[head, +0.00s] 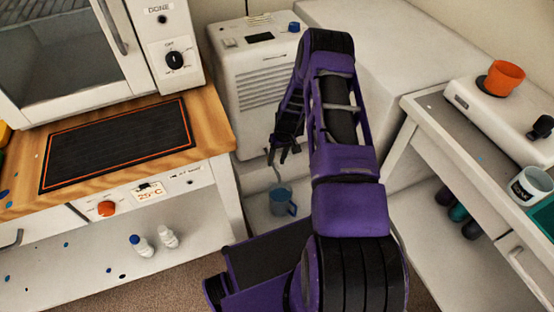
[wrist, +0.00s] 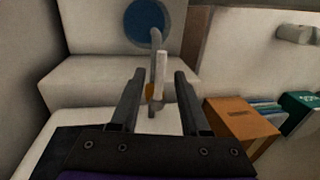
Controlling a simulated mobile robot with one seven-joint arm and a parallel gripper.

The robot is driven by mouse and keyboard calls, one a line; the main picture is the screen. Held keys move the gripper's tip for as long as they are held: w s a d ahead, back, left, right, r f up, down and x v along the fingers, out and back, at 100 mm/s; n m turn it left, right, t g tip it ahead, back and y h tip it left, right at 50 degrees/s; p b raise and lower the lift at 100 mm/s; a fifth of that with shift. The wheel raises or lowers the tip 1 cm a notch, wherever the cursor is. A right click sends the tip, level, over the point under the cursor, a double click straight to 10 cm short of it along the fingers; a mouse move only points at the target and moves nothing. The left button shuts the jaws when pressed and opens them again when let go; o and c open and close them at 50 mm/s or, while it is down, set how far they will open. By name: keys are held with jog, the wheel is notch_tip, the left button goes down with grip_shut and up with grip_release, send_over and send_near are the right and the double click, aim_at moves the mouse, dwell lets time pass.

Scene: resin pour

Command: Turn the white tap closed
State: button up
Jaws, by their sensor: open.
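The white tap's upright handle (wrist: 161,68) shows in the wrist view between my two fingers, with a gap on each side. A grey curved spout (wrist: 155,38) and a small brass-coloured part (wrist: 150,92) are beside it. My gripper (wrist: 160,73) is open and empty, its fingers straddling the handle. In the head view my gripper (head: 284,150) is at the lower front of the white machine (head: 265,95), and my arm and fingers hide most of the tap. A blue mug (head: 282,201) stands below it; a blue round shape (wrist: 148,20) is beyond the spout in the wrist view.
A wooden-topped bench (head: 215,125) with a black mat (head: 120,142) is at left. A white bench (head: 425,105) with an orange cup (head: 503,77) is at right. In the wrist view an orange box (wrist: 240,125) lies right of my fingers.

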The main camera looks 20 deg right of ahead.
jog(key=shift+c, duration=0.2)
grip_shut()
dwell(1.2)
